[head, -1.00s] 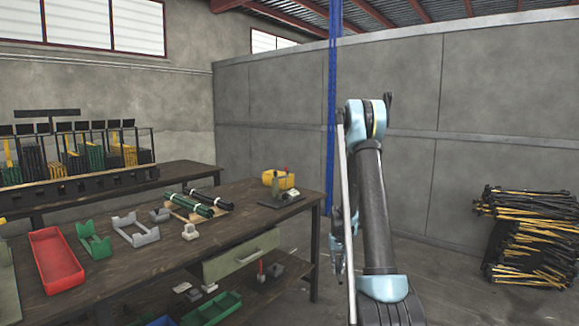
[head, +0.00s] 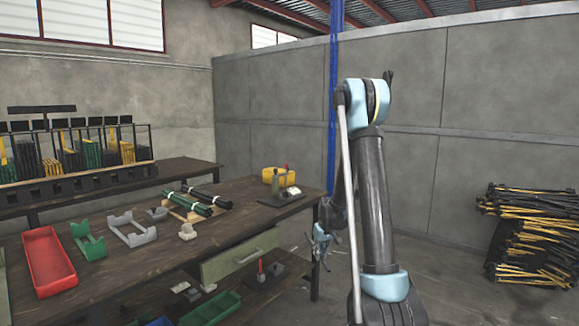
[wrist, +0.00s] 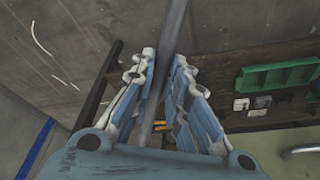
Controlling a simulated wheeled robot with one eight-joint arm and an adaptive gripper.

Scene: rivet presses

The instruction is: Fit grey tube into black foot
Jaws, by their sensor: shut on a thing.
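A grey tube (wrist: 176,25) runs lengthwise between the fingers of my gripper (wrist: 165,65) in the wrist view. The gripper is shut on it, and the tube extends past the fingertips to the top edge. In the head view my gripper (head: 322,248) hangs left of my arm, just beyond the right end of the workbench. I cannot clearly make out the black foot; a dark fixture (head: 275,201) lies at the bench's right end.
The workbench (head: 240,225) carries a red tray (head: 52,262), a green cradle (head: 90,240), a grey cradle (head: 133,230), dark green and black tubes (head: 195,203) and a yellow bin (head: 276,177). Floor between is clear.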

